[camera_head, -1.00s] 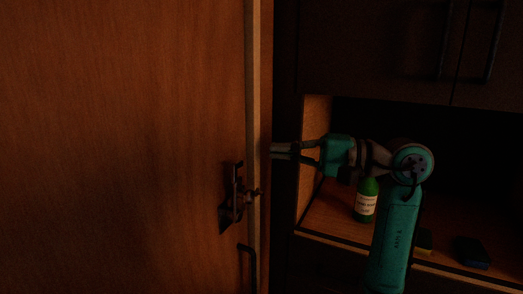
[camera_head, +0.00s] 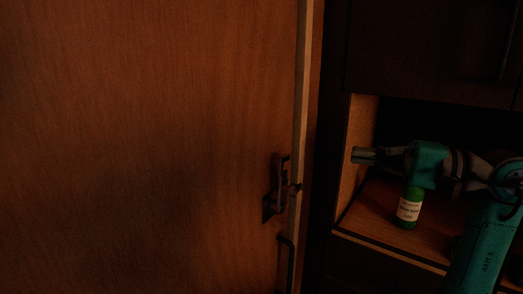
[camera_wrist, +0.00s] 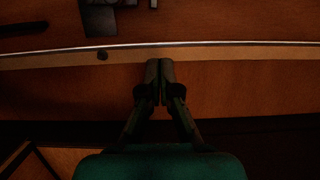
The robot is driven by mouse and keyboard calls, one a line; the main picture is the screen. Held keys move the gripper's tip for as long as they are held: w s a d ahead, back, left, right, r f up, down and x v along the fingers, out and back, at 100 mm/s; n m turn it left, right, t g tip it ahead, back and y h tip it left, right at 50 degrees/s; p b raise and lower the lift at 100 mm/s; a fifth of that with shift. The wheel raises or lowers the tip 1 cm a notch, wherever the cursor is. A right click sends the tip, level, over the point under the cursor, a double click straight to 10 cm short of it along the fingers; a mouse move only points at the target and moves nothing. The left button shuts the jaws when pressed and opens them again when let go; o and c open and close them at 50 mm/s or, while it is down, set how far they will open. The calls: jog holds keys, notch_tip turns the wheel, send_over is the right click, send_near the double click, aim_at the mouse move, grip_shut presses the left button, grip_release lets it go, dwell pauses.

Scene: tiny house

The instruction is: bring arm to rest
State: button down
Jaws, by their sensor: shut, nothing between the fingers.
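My gripper (camera_head: 362,155) is at the right in the head view, on my teal arm, pointing left toward the door edge. Its fingers are together and hold nothing. In the wrist view the shut fingertips (camera_wrist: 160,66) are at the centre, in front of a wooden surface and a lighter edge strip. In the head view the gripper is in front of the open cabinet shelf, apart from the door (camera_head: 150,140).
The wooden door fills the left, with a dark metal latch (camera_head: 278,185) near its edge. A green bottle with a white label (camera_head: 409,209) stands on the shelf (camera_head: 375,222), below my arm. Dark cupboards (camera_head: 430,50) hang above. The scene is dim.

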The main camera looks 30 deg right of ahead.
jog(key=s+a+f+m+t+y, duration=0.1)
jog(key=s+a+f+m+y, duration=0.2)
jog(key=a+f+m+y, duration=1.05)
jog(key=s+a+f+n+h, duration=0.3)
jog(key=s+f+n+h, duration=0.5)
jog(key=f, duration=0.2)
jog(key=s+a+f+n+h, duration=0.4)
jog(key=s+f+n+h, duration=0.4)
jog(key=f, duration=0.3)
jog(key=s+a+f+n+g+h, duration=0.1)
jog(key=s+a+f+n+h, duration=0.2)
jog(key=s+f+n+h, duration=0.5)
notch_tip(320, 180, down, 3)
jog(key=shift+a, duration=0.15)
jog(key=shift+s+n, duration=0.15)
jog(key=shift+n, duration=0.1)
